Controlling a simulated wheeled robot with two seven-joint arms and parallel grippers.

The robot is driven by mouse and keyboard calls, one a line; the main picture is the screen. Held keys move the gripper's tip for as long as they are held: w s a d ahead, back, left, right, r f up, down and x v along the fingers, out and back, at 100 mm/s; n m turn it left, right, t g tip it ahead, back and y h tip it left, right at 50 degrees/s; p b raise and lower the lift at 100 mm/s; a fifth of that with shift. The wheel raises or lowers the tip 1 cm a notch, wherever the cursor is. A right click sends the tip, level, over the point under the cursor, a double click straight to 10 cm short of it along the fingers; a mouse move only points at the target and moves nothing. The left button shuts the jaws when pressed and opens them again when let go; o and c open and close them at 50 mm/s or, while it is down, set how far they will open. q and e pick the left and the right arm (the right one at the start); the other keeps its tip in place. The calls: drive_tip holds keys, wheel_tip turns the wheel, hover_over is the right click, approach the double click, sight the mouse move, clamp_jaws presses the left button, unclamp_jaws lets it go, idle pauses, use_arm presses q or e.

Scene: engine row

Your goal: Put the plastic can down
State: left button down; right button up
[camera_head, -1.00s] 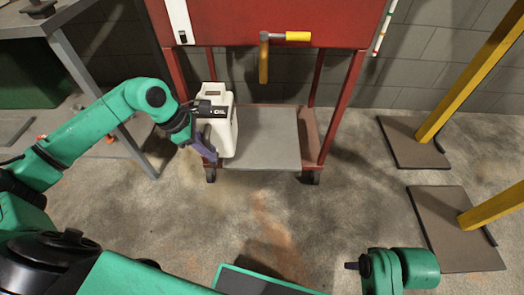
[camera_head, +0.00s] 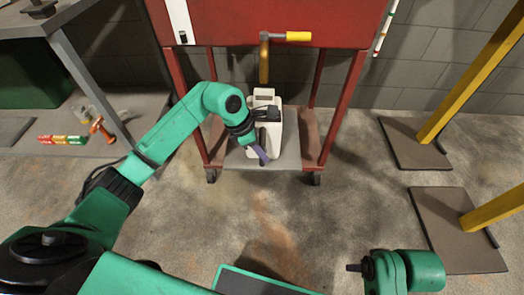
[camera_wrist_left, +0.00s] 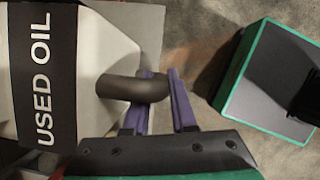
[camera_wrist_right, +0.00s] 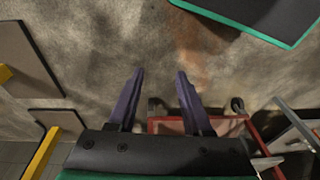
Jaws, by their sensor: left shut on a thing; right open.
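The plastic can (camera_head: 272,138) is white, with a black "USED OIL" label that shows in the left wrist view (camera_wrist_left: 45,80). It looks upright over the grey sheet (camera_head: 290,157) on the red cart's low shelf. Whether its bottom touches the sheet is hard to tell. My left gripper (camera_head: 262,156) is at the can's near side, its purple fingers (camera_wrist_left: 159,76) shut on the can's dark, rounded grip (camera_wrist_left: 122,88). The gripper and wrist hide part of the can. My right gripper (camera_head: 352,267) is open and empty, low at the right; its spread fingers (camera_wrist_right: 160,76) show in the right wrist view.
The red cart (camera_head: 341,115) has posts on both sides of the can. A pipe with a yellow handle (camera_head: 298,36) hangs above it. A grey bench (camera_head: 75,65) stands left, with small coloured items (camera_head: 62,140) below. Yellow posts (camera_head: 470,78) stand right. The floor in front is clear.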

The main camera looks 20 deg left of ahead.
use_arm(q)
drive_tip(key=c, duration=1.2)
unclamp_jaws()
drive_tip(key=shift+f, duration=0.15)
drive_tip(key=o, duration=0.5)
drive_tip(key=shift+c, duration=0.2)
use_arm(e)
drive_tip(key=shift+a, duration=0.1)
use_arm(q)
drive_tip(key=shift+r, duration=0.25)
drive_tip(key=p+v, duration=0.2)
drive_tip(key=v, duration=1)
use_arm(e)
drive_tip(key=f, duration=0.5)
drive_tip(key=shift+w+d+f, duration=0.3)
drive_tip(key=shift+w+f, duration=0.05)
drive_tip(key=shift+f, duration=0.05)
use_arm(q)
drive_tip(key=shift+f, duration=0.1)
